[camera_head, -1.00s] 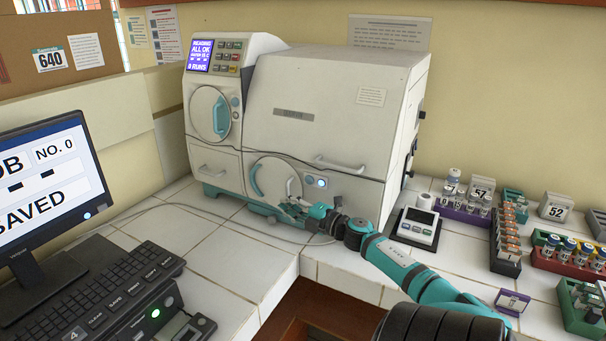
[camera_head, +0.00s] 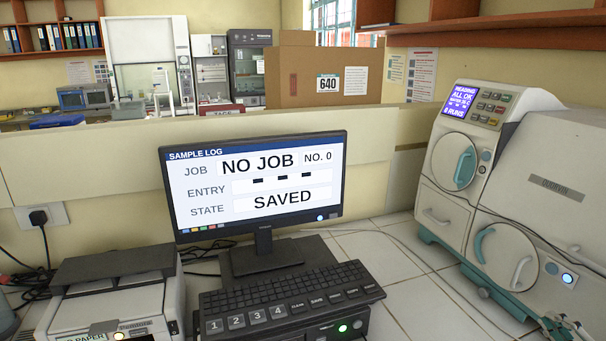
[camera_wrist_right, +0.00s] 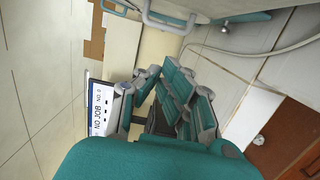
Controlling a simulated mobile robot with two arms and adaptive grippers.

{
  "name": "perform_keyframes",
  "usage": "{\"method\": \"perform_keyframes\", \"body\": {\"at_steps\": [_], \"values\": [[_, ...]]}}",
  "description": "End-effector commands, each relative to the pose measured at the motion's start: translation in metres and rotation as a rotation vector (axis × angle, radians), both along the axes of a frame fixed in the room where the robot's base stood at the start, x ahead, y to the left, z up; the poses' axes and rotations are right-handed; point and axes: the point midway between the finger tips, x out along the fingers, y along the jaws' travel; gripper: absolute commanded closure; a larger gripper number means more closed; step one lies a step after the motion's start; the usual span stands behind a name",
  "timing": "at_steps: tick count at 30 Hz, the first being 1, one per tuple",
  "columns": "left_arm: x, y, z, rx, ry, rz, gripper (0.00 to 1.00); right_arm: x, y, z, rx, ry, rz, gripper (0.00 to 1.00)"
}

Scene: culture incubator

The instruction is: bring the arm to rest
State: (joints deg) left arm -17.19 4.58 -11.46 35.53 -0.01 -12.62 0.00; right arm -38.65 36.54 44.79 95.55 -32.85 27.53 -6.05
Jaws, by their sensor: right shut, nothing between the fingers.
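My right gripper (camera_head: 562,326) shows at the lower right edge of the head view, in front of the incubator (camera_head: 505,190). It is shut and empty. In the wrist view the right gripper's teal and grey fingers (camera_wrist_right: 165,88) are in the middle, with nothing held between them. The incubator's lower round door (camera_head: 507,258) and upper round door (camera_head: 455,162) both look closed. The rest of my right arm is outside the head view. My left gripper is not in view.
A monitor (camera_head: 258,185) reading NO JOB and SAVED stands behind a keyboard (camera_head: 285,302). A printer (camera_head: 110,305) is at the lower left. A thin cable crosses the tiled counter (camera_head: 400,290). The incubator's handle (camera_wrist_right: 165,22) shows at the top of the wrist view.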

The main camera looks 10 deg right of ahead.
Motion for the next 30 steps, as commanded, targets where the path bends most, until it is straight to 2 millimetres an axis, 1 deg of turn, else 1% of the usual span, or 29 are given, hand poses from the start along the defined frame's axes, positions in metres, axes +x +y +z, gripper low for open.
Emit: {"method": "perform_keyframes", "body": {"at_steps": [2, 5, 8, 9, 11, 12, 14, 15, 17, 18, 21, 24, 30], "values": [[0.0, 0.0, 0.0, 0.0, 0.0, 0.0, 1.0, 0.003, 0.006, -0.008, 0.04, 0.0, -0.032, 1.0], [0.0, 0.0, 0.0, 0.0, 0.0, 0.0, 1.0, 0.008, 0.021, -0.027, 0.148, 0.003, -0.123, 1.0], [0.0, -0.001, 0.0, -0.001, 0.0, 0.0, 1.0, 0.011, 0.046, -0.057, 0.314, 0.031, -0.255, 1.0], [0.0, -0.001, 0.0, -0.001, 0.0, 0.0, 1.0, 0.011, 0.059, -0.071, 0.387, 0.053, -0.311, 1.0], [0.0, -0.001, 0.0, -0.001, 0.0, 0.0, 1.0, 0.008, 0.081, -0.092, 0.498, 0.097, -0.392, 1.0], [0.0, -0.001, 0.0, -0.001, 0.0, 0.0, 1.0, 0.005, 0.099, -0.106, 0.573, 0.134, -0.443, 1.0], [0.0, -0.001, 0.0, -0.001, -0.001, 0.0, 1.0, -0.002, 0.128, -0.127, 0.682, 0.199, -0.516, 1.0], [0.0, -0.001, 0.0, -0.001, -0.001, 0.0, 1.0, -0.008, 0.15, -0.139, 0.754, 0.25, -0.56, 1.0], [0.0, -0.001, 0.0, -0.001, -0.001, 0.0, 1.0, -0.018, 0.185, -0.156, 0.854, 0.337, -0.622, 1.0], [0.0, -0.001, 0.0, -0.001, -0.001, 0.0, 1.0, -0.026, 0.208, -0.165, 0.911, 0.397, -0.656, 1.0], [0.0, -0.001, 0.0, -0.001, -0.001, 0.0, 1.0, -0.045, 0.258, -0.178, 1.019, 0.533, -0.716, 1.0], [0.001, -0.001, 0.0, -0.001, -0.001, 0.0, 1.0, -0.062, 0.297, -0.183, 1.089, 0.647, -0.752, 1.0], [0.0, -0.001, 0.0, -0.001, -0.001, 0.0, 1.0, -0.092, 0.358, -0.181, 1.173, 0.839, -0.788, 1.0]]}}
